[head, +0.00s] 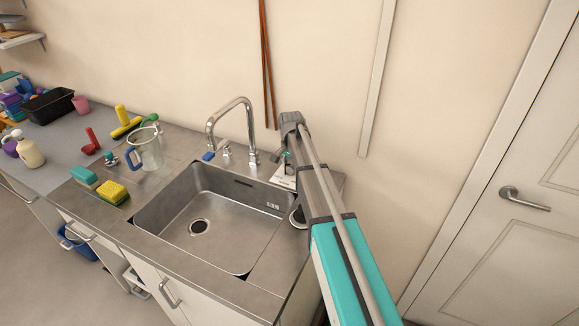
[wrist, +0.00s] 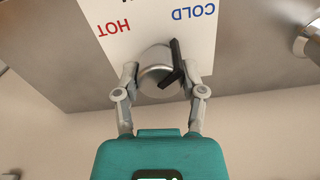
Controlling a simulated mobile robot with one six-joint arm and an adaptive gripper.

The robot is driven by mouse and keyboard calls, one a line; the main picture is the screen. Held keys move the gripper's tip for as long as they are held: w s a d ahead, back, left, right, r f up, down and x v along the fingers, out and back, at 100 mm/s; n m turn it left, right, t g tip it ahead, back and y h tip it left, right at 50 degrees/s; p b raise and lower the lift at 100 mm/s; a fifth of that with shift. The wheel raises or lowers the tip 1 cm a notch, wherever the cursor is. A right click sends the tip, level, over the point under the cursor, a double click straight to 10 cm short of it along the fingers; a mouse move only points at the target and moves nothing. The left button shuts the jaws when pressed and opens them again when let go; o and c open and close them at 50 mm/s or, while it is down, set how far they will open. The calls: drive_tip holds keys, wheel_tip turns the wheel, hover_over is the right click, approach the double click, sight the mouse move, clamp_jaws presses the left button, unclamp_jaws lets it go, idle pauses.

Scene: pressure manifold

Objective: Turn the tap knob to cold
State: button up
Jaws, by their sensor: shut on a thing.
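In the wrist view the tap knob (wrist: 153,62) is a round silver knob with a black bar across its right side. It sits at a white label plate (wrist: 148,22) with red HOT lettering on the left and blue COLD lettering on the right, tilted in the picture. The bar's upper end lies between the words, nearer COLD. My gripper (wrist: 160,76) has a grey finger on each side of the knob and is shut on it.
The steel sink (head: 225,215) with a tall curved faucet (head: 233,110) lies left of my arm. A yellow sponge (head: 112,192), a teal sponge (head: 83,175) and a clear jug (head: 149,150) stand on the counter further left. The wall is close behind.

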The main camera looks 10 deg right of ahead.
drive_tip(key=shift+m, duration=0.6)
drive_tip(key=o, duration=1.2)
drive_tip(key=shift+c, duration=0.2)
